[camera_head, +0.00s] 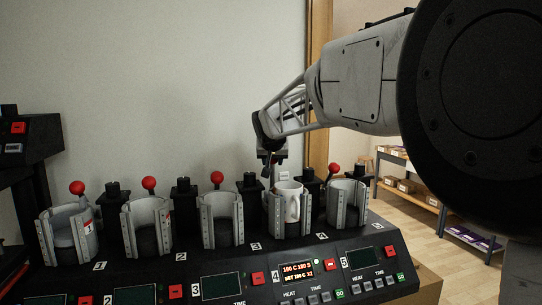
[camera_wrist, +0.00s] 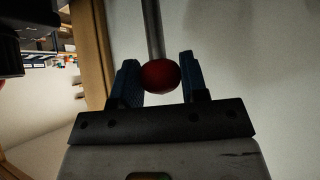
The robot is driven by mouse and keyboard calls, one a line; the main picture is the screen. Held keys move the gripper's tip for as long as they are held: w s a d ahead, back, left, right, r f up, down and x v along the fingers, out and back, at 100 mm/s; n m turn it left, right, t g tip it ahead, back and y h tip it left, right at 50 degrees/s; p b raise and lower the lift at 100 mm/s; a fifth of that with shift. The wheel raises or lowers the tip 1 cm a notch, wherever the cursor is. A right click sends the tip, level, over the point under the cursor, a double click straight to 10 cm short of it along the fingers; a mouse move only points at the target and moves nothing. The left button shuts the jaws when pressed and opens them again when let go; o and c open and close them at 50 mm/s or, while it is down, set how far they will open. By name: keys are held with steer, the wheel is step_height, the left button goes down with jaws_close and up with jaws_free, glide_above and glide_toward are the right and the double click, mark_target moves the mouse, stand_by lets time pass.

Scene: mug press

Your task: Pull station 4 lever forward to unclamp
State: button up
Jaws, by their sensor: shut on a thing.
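The station 4 lever shows in the wrist view as a red ball knob (camera_wrist: 161,76) on a grey rod (camera_wrist: 153,28). My gripper (camera_wrist: 160,72) has its two dark fingers on either side of the knob and is shut on it. In the head view my gripper (camera_head: 271,165) is behind and above the station 4 clamp (camera_head: 274,214), and the knob is hidden there. A white mug (camera_head: 292,203) stands upright in the station 4 clamp. The station 4 display (camera_head: 297,272) is lit.
Stations 1, 2 and 3 stand to the left with red-knobbed levers (camera_head: 77,187) (camera_head: 149,183) (camera_head: 217,177). The station 5 lever knob (camera_head: 333,169) is close to the right of my gripper. A wall is behind the press; shelves (camera_head: 446,208) are at right.

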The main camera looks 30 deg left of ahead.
steer(key=shift+s+d, duration=0.3)
steer(key=shift+d, duration=0.1)
steer(key=shift+s+d, duration=0.15)
steer(key=shift+s+d+f, duration=0.2)
steer(key=shift+s+d, duration=0.45)
stand_by(0.6)
steer(key=shift+s+d, duration=0.1)
steer(key=shift+d, duration=0.05)
steer(key=shift+s+d+f, duration=0.35)
steer(key=shift+s+d, duration=0.2)
steer(key=shift+s, duration=0.05)
steer(key=o, duration=0.7)
steer(key=shift+c, duration=0.2)
